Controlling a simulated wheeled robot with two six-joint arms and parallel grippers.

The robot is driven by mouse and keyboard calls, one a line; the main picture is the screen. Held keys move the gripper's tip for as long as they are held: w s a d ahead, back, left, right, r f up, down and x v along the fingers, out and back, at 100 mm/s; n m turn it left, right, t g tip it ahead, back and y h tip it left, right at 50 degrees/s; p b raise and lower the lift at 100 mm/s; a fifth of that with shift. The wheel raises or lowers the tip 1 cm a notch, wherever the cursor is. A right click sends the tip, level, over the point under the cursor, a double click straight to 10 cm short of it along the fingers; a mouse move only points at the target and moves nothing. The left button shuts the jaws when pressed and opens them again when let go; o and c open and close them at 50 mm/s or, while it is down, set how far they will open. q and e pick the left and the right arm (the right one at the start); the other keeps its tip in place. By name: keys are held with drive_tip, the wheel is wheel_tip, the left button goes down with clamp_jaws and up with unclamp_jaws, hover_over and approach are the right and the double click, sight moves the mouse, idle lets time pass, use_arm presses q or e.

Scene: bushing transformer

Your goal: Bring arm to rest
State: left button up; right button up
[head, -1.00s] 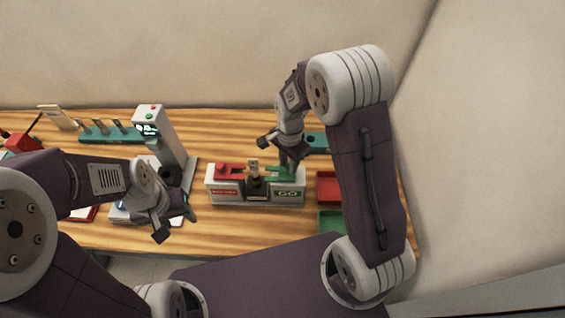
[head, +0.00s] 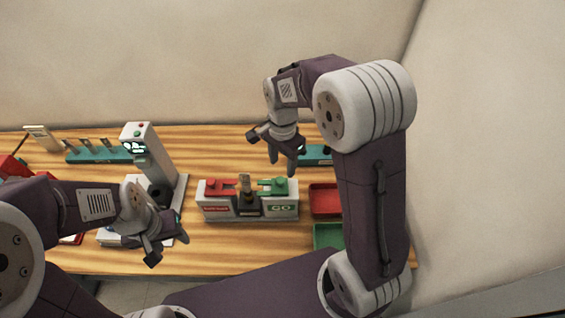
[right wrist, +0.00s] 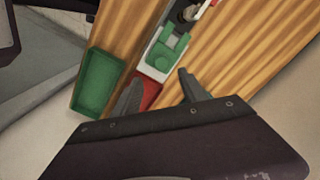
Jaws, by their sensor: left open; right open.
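My right gripper (head: 277,150) is open and empty. It is held above the table behind the sorting stand (head: 247,206). In the right wrist view its two fingers (right wrist: 160,95) are spread with nothing between them. My left gripper (head: 168,239) is open near the table's front edge, in front of the grey machine (head: 150,160) with the lit display. The stand has a red part on its left, a green part (head: 273,186) marked GO on its right, and a small upright tan piece (head: 245,183) in the middle. The green part also shows in the right wrist view (right wrist: 167,50).
A red tray (head: 325,200) and a green tray (head: 328,236) lie right of the stand, close to my right arm. A teal rack (head: 95,154) stands at the back left. A red object (head: 10,168) is at the far left. Bare wood lies behind the stand.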

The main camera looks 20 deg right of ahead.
wheel_tip(320, 180, up, 2)
drive_tip(key=shift+d+f, duration=0.1)
idle(0.4)
drive_tip(key=s+d+f+n+t+b, duration=0.1)
drive_tip(key=s+d+f+n+b, duration=0.2)
drive_tip(key=s+f+n+b, duration=0.6)
drive_tip(key=s+f+n, duration=0.3)
drive_tip(key=f, duration=0.3)
drive_tip(key=shift+f+b, duration=0.15)
drive_tip(key=shift+b, duration=0.25)
